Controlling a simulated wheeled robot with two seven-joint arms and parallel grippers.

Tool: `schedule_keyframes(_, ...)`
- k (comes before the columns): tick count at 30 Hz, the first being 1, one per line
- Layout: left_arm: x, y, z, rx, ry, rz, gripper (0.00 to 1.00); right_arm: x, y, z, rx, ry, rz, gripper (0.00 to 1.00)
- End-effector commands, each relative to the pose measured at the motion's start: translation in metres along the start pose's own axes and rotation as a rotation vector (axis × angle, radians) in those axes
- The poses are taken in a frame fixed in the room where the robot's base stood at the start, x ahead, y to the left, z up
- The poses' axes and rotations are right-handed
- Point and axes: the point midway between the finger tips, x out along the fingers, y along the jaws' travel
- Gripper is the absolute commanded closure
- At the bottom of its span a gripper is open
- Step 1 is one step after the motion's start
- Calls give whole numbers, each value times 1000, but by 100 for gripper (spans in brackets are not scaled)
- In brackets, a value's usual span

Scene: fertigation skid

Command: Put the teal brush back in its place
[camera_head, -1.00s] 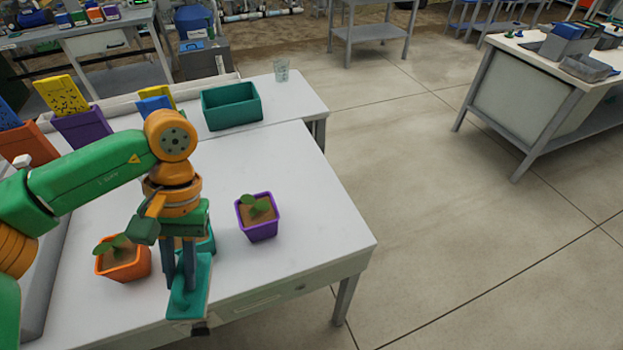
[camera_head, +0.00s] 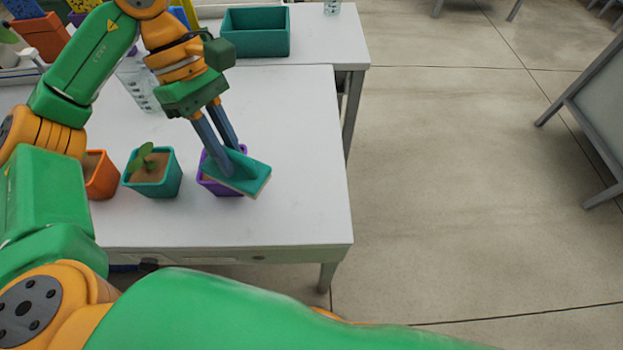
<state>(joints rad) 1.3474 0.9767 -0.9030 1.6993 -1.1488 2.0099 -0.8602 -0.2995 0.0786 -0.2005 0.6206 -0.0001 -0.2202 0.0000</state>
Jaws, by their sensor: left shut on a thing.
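My left gripper (camera_head: 226,160) is shut on the teal brush (camera_head: 243,174), a flat teal block with a pale underside. The brush is held tilted in front of the purple pot (camera_head: 207,184) and hides most of it. I cannot tell how far the brush is above the table or whether it touches the pot. A teal open bin (camera_head: 256,50) stands at the back of the table, beyond the gripper. My right gripper is not in view.
A teal pot with a seedling (camera_head: 155,178) and an orange pot (camera_head: 101,176) stand left of the brush. A clear graduated vessel (camera_head: 137,82) is behind my arm. The white tabletop (camera_head: 290,140) is bare to the right, ending at its right edge.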

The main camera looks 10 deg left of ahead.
Motion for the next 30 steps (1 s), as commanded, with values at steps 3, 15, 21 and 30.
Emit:
schedule_keyframes(3,-2,-4,-14,-197,-43,81,100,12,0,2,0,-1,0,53)
schedule_keyframes(15,5,27,-1,-446,-101,182,100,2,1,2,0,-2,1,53)
schedule_keyframes(21,46,78,20,-451,-100,181,100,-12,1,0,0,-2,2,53)
schedule_keyframes(30,94,115,24,-452,-99,183,100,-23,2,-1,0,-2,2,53)
